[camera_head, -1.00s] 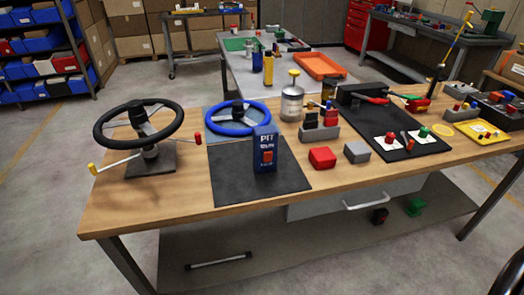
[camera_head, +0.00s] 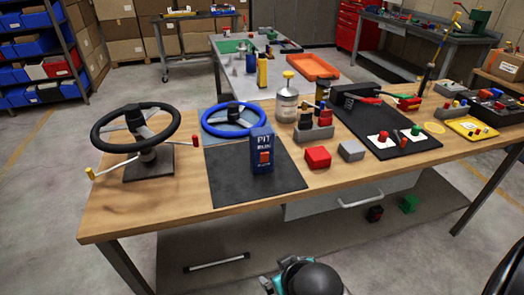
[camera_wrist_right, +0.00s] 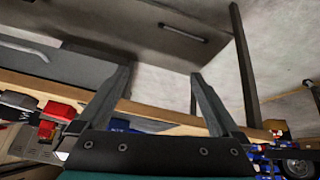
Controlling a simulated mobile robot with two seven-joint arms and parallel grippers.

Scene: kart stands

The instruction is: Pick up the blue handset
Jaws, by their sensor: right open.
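The blue handset (camera_head: 262,150), lettered "PIT RUN" with a red button, stands upright on a black mat (camera_head: 230,185) near the front of the wooden bench. My right arm shows at the bottom edge of the head view, in front of the bench and below the handset. In the right wrist view my right gripper (camera_wrist_right: 159,74) has its two fingers spread apart with nothing between them. My left gripper is in neither view.
A black steering wheel (camera_head: 136,128) stands left of the mat; a blue wheel (camera_head: 235,118) lies behind the handset. A red block (camera_head: 317,157) and a grey block (camera_head: 351,150) sit to its right.

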